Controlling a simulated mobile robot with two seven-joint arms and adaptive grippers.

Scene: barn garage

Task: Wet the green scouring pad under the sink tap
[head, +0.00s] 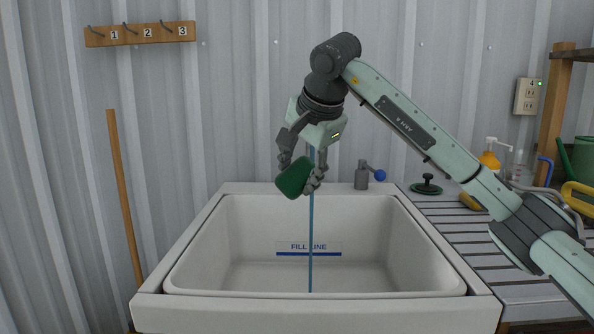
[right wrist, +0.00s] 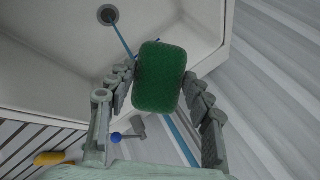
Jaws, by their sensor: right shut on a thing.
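My right gripper (head: 302,172) is shut on the green scouring pad (head: 295,178) and holds it tilted above the sink's back part. In the right wrist view the pad (right wrist: 160,77) sits between both fingers (right wrist: 158,90). The white sink (head: 440,277) has a thin blue stream (head: 310,240) running down to its floor. The stream passes close to the pad and behind it in the right wrist view; I cannot tell if they touch. The grey tap valve with a blue knob (head: 380,175) stands at the sink's back rim. The spout is hidden behind my gripper. My left gripper is out of view.
A slatted counter (head: 460,230) lies right of the sink, with a dark green plunger-like item (head: 426,186), a yellow pump bottle (head: 490,158) and a green can (head: 580,160). A corrugated wall stands close behind. A wooden pole (head: 124,195) leans at left.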

